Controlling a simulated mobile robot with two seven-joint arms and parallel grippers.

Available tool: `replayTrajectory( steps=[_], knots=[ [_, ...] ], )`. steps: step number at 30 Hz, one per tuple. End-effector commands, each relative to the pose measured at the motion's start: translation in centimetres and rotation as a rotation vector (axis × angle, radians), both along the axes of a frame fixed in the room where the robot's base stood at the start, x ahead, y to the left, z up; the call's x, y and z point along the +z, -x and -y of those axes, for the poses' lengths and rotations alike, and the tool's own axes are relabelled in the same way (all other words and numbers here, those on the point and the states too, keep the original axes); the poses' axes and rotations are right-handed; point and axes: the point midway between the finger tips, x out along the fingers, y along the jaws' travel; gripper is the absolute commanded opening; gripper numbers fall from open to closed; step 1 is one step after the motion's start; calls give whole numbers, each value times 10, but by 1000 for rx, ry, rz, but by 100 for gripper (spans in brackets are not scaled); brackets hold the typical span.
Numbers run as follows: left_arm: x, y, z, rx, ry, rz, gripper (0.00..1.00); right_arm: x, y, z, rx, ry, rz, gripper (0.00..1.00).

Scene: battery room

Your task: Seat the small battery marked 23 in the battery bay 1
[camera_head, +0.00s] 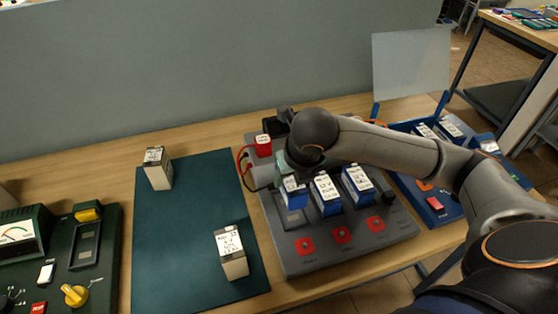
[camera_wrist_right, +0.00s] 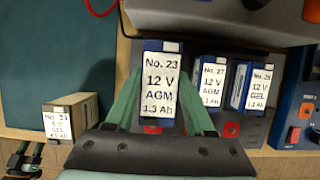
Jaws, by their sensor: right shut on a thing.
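The small blue battery marked 23 (camera_wrist_right: 158,85) has a white label reading 12 V AGM 1.3 Ah. My right gripper (camera_wrist_right: 157,110) is shut on it, one green finger on each side. In the head view this battery (camera_head: 293,191) is over the leftmost bay of the grey charging station (camera_head: 340,260); my right gripper (camera_head: 287,172) is partly hidden by its own wrist. I cannot tell if the battery's lower end is inside. My left gripper (camera_wrist_right: 26,152) seems to show small beyond the table's front edge in the wrist view.
Blue batteries stand in the middle bay (camera_head: 326,194) and right bay (camera_head: 358,184). Two pale batteries stand on the green mat, one behind (camera_head: 158,170) and one in front (camera_head: 232,255). A blue tray-like unit (camera_head: 435,212) is at right, a green tester (camera_head: 75,265) at left.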

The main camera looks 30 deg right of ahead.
Motion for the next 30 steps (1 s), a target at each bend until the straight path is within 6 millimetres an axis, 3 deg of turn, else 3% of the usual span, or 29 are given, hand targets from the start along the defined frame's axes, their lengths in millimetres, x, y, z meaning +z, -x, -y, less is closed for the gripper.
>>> replayTrajectory(
  steps=[8,21,30],
  knots=[
    [-9,3,0,0,0,-6,50,-9,-1,1,-17,-1,2,0],
    [-34,4,0,0,0,-8,50,-50,-1,0,-14,-1,2,0],
    [-37,4,0,0,0,-8,50,-56,-1,0,-14,-1,3,0]
  ],
)
